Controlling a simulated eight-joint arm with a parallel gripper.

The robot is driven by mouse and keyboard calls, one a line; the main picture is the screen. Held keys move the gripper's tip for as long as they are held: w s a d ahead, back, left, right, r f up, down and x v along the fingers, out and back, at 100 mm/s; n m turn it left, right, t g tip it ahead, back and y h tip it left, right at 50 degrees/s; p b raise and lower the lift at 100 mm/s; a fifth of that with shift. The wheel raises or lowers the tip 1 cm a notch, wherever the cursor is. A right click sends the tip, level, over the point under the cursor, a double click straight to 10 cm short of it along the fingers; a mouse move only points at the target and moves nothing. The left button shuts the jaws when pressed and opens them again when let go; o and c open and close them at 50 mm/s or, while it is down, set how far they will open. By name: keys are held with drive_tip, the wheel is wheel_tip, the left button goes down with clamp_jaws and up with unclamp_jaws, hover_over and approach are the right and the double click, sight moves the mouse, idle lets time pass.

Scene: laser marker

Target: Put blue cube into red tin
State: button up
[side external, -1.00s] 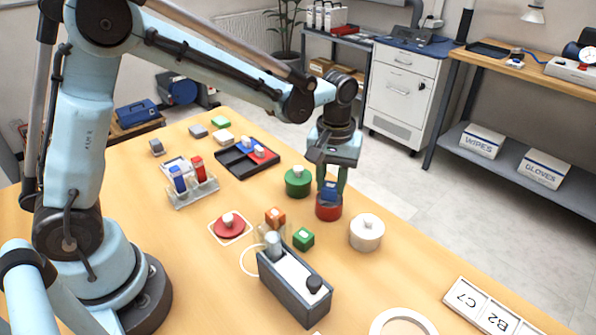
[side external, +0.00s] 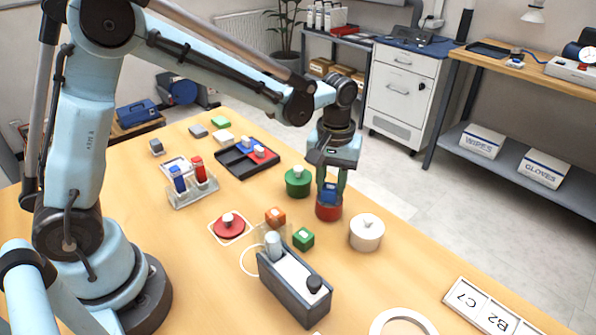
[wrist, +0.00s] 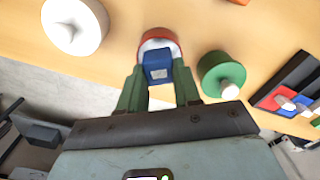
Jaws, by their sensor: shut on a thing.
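The blue cube (side external: 329,193) is between the green fingers of my gripper (side external: 331,190), right at the opening of the red tin (side external: 328,210). In the wrist view the cube (wrist: 157,68) shows a pale label on its face, and the fingers (wrist: 158,82) stand on either side of it. The red tin's rim (wrist: 158,38) shows behind the cube. The cube overlaps the tin's opening, and I cannot tell how deep it sits. The red lid (side external: 229,231) with a pale knob lies apart on a white-edged square.
A green tin (side external: 298,184) stands close to the left of the red tin, and a white tin (side external: 366,234) to the right. A black tray (side external: 247,165) lies behind.

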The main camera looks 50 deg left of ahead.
drive_tip(key=shift+f, duration=0.4)
idle(0.6)
drive_tip(key=o, duration=1.1)
wheel_tip(320, 180, up, 12)
drive_tip(key=shift+r, duration=0.1)
